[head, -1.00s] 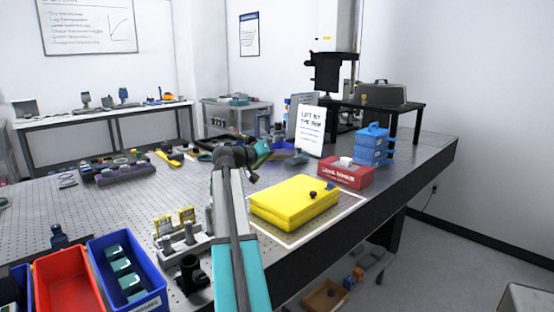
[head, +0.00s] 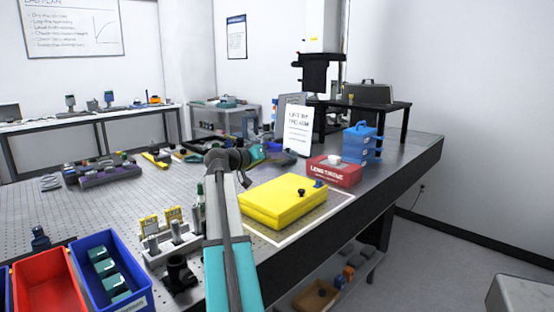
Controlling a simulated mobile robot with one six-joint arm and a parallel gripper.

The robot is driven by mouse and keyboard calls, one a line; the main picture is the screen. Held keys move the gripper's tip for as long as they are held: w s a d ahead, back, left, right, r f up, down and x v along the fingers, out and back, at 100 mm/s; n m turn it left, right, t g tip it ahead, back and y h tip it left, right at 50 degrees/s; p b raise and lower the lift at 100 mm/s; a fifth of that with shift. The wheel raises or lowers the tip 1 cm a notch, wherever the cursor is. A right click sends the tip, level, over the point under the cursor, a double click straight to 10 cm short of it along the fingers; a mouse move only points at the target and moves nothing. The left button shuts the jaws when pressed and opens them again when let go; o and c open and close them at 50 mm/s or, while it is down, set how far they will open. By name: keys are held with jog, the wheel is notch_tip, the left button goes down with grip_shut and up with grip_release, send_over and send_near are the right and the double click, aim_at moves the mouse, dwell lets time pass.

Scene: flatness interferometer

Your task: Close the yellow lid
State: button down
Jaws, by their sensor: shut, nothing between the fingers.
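The yellow lid (head: 280,195) is the flat top of a yellow case on the near right part of the bench. It appears to lie down over the case's lower part, with a seam along the front side. A small black knob (head: 301,192) shows on its top.
The case sits in a white outlined area (head: 283,241) near the bench edge. Blue (head: 140,300) and red (head: 48,285) bins stand at the near left.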

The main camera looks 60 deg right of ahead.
jog(key=w+a+r, duration=0.2)
jog(key=a+r, duration=0.4)
jog(key=a, duration=0.3)
jog(key=shift+w+a+p, duration=0.25)
jog(key=shift+p, duration=0.1)
dwell(0.5)
